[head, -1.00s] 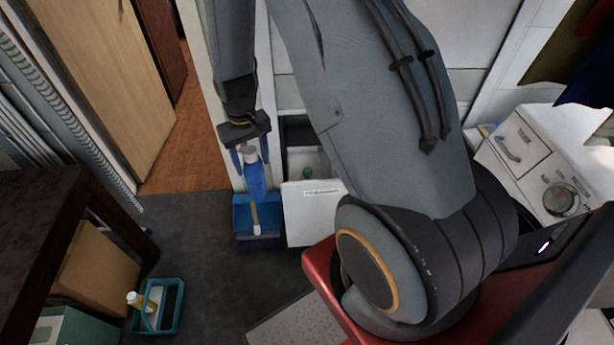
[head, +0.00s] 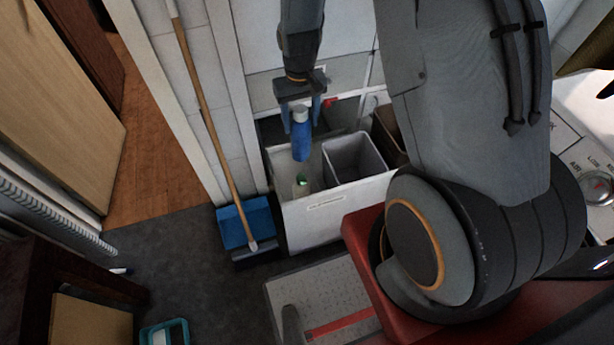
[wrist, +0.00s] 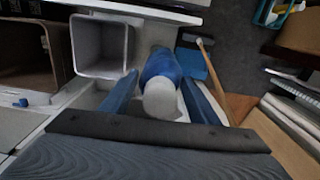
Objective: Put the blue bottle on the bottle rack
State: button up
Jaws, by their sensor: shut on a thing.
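The blue bottle (head: 302,140) has a white cap and hangs upright in my gripper (head: 302,108), above the left part of an open white pull-out drawer (head: 335,212). My gripper is shut on its upper part. In the wrist view, the bottle (wrist: 163,68) stands between the two blue fingers of my gripper (wrist: 160,98), its white cap towards the camera. Below it in the drawer stands a pale bottle with a green cap (head: 301,184). I cannot clearly make out the bottle rack; the drawer's left part around that bottle may be it.
A grey bin (head: 354,160) and a brown bin (head: 390,135) fill the drawer's right side. A blue dustpan (head: 236,226) and a long wooden-handled broom (head: 205,105) stand left of the drawer. A teal caddy (head: 164,333) sits on the dark floor, which is open between them.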

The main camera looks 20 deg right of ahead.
jog(key=w+f+n+b, duration=0.3)
jog(key=w+f+b, duration=0.3)
jog(key=f+b, duration=0.4)
jog(key=w+f+n+b, duration=0.3)
jog(key=w+f+b, duration=0.3)
jog(key=b, duration=0.8)
jog(key=w+d+f+n+b, duration=0.1)
jog(key=w+f+b, duration=0.5)
jog(key=f+b, duration=0.6)
jog(key=shift+f+n, duration=0.85)
jog(key=shift+n, duration=0.05)
notch_tip(320, 180, down, 10)
jog(key=shift+r+b, duration=0.1)
jog(key=shift+b, duration=0.9)
jog(key=shift+c, duration=0.2)
jog(key=shift+d, duration=0.1)
jog(key=o, duration=1.9)
jog(key=shift+s+f, duration=0.1)
jog(key=shift+f, duration=0.1)
jog(key=shift+r, duration=0.15)
